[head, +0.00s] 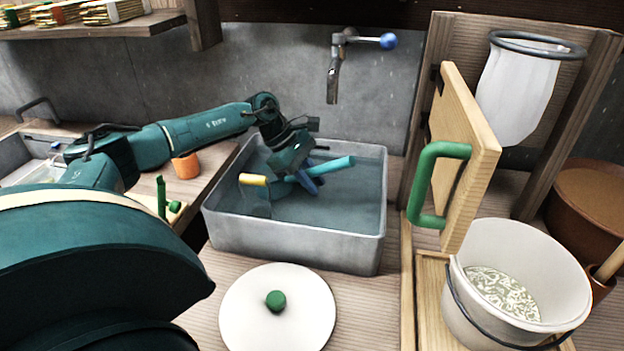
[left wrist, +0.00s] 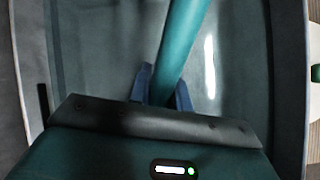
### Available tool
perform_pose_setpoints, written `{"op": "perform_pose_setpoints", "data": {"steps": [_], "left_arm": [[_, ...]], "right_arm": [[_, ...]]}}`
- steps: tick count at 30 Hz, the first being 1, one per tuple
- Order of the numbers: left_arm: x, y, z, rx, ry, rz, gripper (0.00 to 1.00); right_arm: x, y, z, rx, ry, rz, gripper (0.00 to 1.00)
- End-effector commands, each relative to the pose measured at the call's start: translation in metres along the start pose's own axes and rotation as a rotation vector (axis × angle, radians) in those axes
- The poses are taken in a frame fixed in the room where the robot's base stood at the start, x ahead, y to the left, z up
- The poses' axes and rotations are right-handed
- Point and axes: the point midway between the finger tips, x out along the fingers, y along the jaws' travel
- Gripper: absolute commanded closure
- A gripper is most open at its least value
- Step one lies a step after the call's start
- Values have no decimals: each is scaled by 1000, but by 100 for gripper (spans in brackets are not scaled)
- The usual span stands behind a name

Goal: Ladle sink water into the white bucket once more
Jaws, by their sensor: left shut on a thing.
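The grey sink (head: 300,238) stands mid-view with blue-grey water (head: 345,205) in it. My left gripper (head: 308,180) reaches over the sink from the left, its blue fingers shut on the teal handle of the ladle (head: 335,165). The handle lies slanted low over the water; a yellow piece shows near its left end, and the bowl is hard to make out. In the left wrist view the teal handle (left wrist: 180,45) runs between the two blue fingers (left wrist: 162,90). The white bucket (head: 468,312) stands at lower right with pale, speckled contents. My right gripper is out of view.
A wooden board (head: 472,150) with a green handle stands upright between sink and bucket. A tap (head: 334,75) hangs over the sink. A white lid (head: 245,310) lies in front. A white cloth bag (head: 515,95) hangs behind the bucket. An orange cup (head: 186,167) stands left.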

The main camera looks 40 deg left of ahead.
Motion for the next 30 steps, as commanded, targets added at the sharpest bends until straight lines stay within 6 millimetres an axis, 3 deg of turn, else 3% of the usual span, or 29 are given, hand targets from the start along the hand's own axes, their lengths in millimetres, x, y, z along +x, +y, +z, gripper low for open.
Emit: {"op": "perform_pose_setpoints", "data": {"steps": [30], "left_arm": [[17, -3, 8, 42, 203, 4, 100]], "right_arm": [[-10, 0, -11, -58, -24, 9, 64]]}}
